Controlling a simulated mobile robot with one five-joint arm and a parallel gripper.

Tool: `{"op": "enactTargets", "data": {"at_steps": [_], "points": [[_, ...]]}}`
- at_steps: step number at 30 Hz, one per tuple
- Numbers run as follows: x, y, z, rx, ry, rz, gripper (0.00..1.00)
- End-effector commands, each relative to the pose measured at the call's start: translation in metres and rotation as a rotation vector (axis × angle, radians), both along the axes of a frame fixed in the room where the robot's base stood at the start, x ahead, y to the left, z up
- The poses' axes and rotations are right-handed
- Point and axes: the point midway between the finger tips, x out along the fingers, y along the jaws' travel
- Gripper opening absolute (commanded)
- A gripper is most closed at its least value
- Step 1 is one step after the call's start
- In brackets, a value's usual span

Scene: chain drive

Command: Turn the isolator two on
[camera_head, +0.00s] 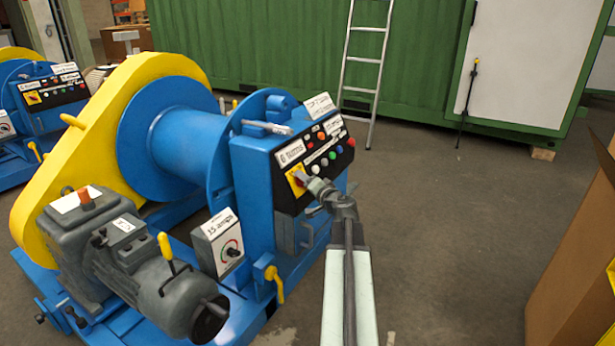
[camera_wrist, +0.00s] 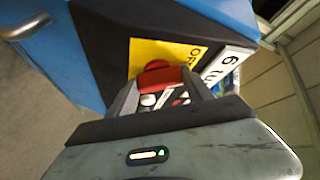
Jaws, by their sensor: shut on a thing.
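The isolator is a red knob (camera_wrist: 157,74) on a yellow plate (camera_wrist: 150,50), set in the black control panel of the near blue winch. In the head view the yellow plate (camera_head: 295,184) shows at the panel's left end, partly behind my gripper (camera_head: 309,182). In the wrist view my gripper (camera_wrist: 158,90) is shut on the red knob, with a finger on each side. Lettering that seems to read OFF lies on the plate beside the knob. The knob's exact setting and any number for this isolator cannot be made out.
Buttons and lamps (camera_head: 322,161) sit right of the isolator. A grey motor (camera_head: 150,265) and a dial box (camera_head: 222,243) are at the winch's front. Another panel (camera_head: 55,90) with a yellow plate stands far left. A cardboard box (camera_head: 575,265) is at right; open floor lies between.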

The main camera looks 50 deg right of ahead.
Motion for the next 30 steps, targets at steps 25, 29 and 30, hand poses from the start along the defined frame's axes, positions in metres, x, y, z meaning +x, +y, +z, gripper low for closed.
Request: {"op": "enactTargets", "data": {"at_steps": [25,29,30], "points": [[0.0056,0.0013,0.0121,0.694,0.170,-0.356,0.19],[0.0064,0.0010,0.0119,0.793,0.193,-0.407,0.19],[0.0066,0.0011,0.0116,0.823,0.200,-0.421,0.19]]}}
